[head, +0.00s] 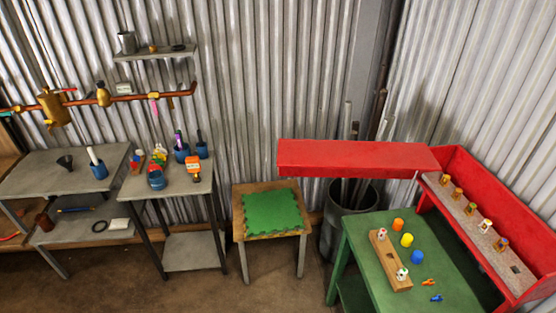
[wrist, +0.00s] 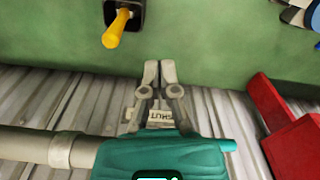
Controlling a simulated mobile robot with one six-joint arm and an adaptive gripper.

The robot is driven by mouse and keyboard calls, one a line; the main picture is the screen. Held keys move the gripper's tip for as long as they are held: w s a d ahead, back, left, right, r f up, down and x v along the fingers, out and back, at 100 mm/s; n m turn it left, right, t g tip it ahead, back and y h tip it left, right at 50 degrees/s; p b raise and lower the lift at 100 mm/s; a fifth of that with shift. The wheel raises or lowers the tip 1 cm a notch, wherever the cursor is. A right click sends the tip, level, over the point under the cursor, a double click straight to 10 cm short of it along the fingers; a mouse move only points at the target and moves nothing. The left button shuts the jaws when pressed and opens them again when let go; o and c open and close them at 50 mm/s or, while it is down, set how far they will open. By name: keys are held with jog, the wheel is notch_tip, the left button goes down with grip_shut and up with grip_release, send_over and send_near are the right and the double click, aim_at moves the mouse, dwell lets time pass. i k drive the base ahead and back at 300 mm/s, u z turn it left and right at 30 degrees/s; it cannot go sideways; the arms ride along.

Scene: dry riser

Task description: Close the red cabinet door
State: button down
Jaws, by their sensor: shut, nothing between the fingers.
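The red cabinet (head: 521,274) stands open at the right in the head view, beside and behind a green table. Its red door (head: 358,156) sticks out to the left from the cabinet's far end, swung wide open. Inside, several small brass-and-orange fittings stand in a row on a grey shelf (head: 447,186). My gripper (wrist: 160,72) shows only in the wrist view. Its two grey fingers are together and empty, in front of a green surface. I cannot tell its distance from the door, and it is not visible in the head view.
The green table (head: 357,246) carries a wooden block, coloured cups and small parts. In the wrist view, a yellow handle (wrist: 117,28) and an unclear red part (wrist: 293,140) flank my gripper.

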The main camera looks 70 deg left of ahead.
aim_at(303, 158)
jog(key=u, duration=0.05)
jog(key=k, duration=1.95)
jog(key=u, duration=0.95)
jog(key=i, duration=1.05)
jog(key=z, duration=0.05)
